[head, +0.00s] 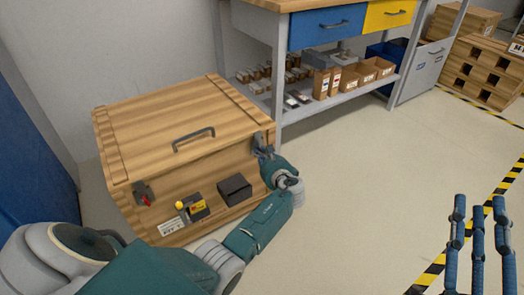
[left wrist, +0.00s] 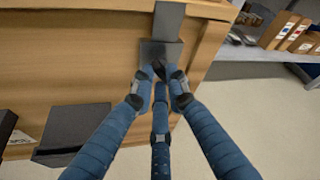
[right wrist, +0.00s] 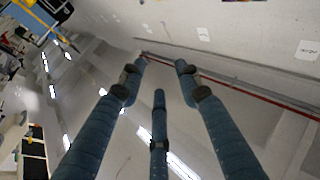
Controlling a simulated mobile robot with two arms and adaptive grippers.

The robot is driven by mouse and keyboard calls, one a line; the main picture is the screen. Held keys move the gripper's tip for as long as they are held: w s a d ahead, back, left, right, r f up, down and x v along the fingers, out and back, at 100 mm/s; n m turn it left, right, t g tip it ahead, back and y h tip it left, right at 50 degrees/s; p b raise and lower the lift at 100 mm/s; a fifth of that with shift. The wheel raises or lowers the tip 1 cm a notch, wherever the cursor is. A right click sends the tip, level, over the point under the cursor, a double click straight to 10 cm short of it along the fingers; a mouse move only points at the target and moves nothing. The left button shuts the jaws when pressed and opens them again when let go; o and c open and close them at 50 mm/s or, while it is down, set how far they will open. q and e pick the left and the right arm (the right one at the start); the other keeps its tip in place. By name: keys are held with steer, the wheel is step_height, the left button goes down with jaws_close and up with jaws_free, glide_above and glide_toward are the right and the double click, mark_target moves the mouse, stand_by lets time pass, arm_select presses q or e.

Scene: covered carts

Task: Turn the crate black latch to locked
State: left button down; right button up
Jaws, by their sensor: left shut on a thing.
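The wooden crate (head: 215,165) stands against the wall with its lid closed. Its black latch (head: 257,141) is at the right end of the front, under the lid edge. In the left wrist view the latch (left wrist: 168,22) shows as a dark strap above a dark plate. My left gripper (left wrist: 163,76) is closed at the lower part of this latch, its fingertips together on it. The fingertips hide the part they hold. My right gripper (head: 480,205) is open and empty over the floor at the right; its fingers (right wrist: 160,75) are spread apart.
The crate front also has a dark fitting with a red part (head: 146,199), a yellow knob (head: 180,205) and a dark box (head: 234,190). A workbench shelf (head: 340,98) with small boxes stands close behind right. The floor (head: 370,190) in the middle is clear.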

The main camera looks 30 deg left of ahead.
arm_select(q)
steer(key=m+g+p, duration=0.1)
steer(key=m, duration=0.1)
steer(key=m+g+p, duration=0.1)
steer(key=m, duration=0.1)
steer(key=shift+w+d+r+g+y, duration=0.1)
steer(key=shift+w+g+y, duration=0.05)
steer(key=shift+g+y, duration=0.2)
arm_select(e)
step_height(320, 180, down, 15)
steer(key=d+g+h, duration=0.2)
steer(key=g, duration=0.5)
steer(key=shift+s+f+h, duration=0.15)
steer(key=shift+s+h, duration=0.05)
steer(key=shift+h, duration=0.2)
arm_select(q)
steer(key=shift+g, duration=0.25)
steer(key=c, duration=1.7)
jaws_free()
steer(key=v, duration=1.2)
